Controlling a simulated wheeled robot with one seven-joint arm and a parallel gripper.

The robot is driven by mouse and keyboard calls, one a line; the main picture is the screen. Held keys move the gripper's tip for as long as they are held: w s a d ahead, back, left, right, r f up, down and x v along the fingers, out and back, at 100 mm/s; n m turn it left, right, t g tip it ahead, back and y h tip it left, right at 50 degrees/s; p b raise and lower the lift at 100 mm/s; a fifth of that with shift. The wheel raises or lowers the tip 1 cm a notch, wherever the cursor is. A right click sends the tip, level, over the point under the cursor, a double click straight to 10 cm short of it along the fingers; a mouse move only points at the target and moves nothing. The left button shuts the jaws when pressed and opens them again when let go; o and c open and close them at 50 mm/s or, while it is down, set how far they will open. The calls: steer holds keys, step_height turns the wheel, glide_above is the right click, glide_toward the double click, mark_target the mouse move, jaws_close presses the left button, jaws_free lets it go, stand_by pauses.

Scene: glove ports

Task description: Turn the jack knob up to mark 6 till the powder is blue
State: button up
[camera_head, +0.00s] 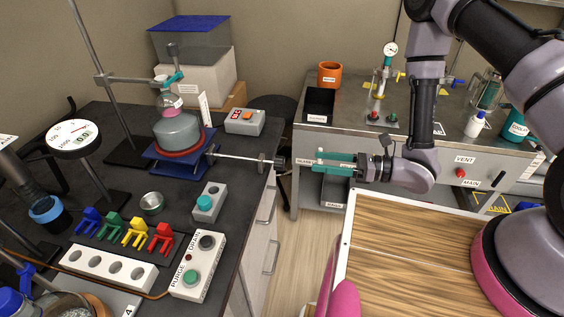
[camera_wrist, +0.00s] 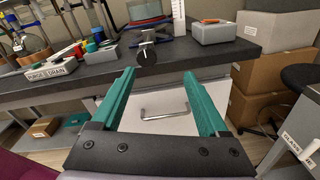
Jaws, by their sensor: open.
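The jack knob (camera_head: 278,162) is a dark knob at the end of a long metal rod. The rod runs from the blue lab jack (camera_head: 168,166) past the bench edge. A grey bath (camera_head: 178,134) with a red ring stands on the jack. The round flask (camera_head: 168,97) above it holds pink powder (camera_head: 172,104). A white upright card (camera_head: 204,114) stands behind the jack; its marks are too small to read. My gripper (camera_head: 314,161) is open and empty, a little right of the knob, pointing at it. The wrist view shows the knob (camera_wrist: 146,55) ahead, between and beyond the green fingers (camera_wrist: 158,73).
A grey box with an orange button (camera_head: 245,121) stands behind the rod. The purge and drain box (camera_head: 198,265) and a teal-button box (camera_head: 207,203) stand nearer on the dark bench. Drawer handles (camera_head: 268,206) stick out below. The second bench (camera_head: 330,135) is at the right.

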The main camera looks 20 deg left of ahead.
mark_target(284, 163)
steer(key=shift+n+g+y, duration=0.3)
steer(key=shift+n, duration=0.3)
steer(key=s+a, duration=0.1)
steer(key=a, duration=0.2)
steer(key=s+a, duration=0.1)
steer(key=a, duration=0.3)
steer(key=s+a, duration=0.1)
steer(key=a, duration=0.2)
steer(key=shift+s+a+f, duration=0.1)
steer(key=shift+a, duration=0.15)
jaws_close()
